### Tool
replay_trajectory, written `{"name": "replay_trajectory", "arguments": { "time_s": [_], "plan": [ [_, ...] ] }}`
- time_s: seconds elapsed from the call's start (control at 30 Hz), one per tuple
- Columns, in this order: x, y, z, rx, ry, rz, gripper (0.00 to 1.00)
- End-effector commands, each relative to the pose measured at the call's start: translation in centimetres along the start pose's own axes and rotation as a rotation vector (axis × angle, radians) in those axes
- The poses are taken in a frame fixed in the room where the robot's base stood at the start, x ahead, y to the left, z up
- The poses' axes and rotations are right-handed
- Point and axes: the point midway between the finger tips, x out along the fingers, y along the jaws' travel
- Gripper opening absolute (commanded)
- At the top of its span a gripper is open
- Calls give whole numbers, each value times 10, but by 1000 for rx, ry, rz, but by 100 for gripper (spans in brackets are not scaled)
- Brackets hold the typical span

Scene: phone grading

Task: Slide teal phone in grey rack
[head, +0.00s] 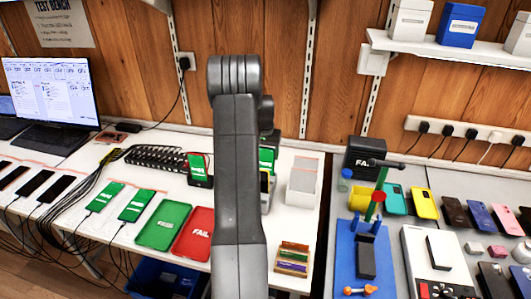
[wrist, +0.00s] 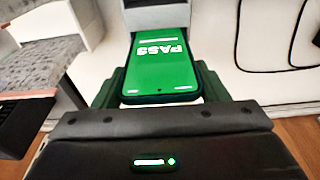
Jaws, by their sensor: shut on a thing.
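A phone (wrist: 162,72) with a green PASS screen and a dark, teal-looking edge is between the fingers of my gripper (wrist: 160,88) in the wrist view. My gripper is shut on it. The phone's far end meets a light grey piece (wrist: 157,14) at the top of that view, perhaps part of the grey rack; I cannot tell whether it is inside or only in front of it. In the head view my arm hides my gripper and most of what lies behind it. A pale grey box-like holder (head: 303,182) stands just right of my arm.
A phone with a green screen (head: 200,170) stands upright left of my arm. Green (head: 163,226) and red FAIL (head: 194,234) trays lie in front. Cables and several phones crowd the left. A second cluttered table is at right.

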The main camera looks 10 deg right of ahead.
Motion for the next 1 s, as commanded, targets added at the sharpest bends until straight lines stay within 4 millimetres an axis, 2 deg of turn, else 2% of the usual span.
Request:
{"name": "replay_trajectory", "arguments": {
  "time_s": [0.6,0.9,0.93,1.0],
  "plan": [
    [18,0,2,0,1,0,25],
    [18,0,2,0,1,0,25],
    [18,0,2,0,1,0,73],
    [18,0,2,0,1,0,87]
  ]
}}
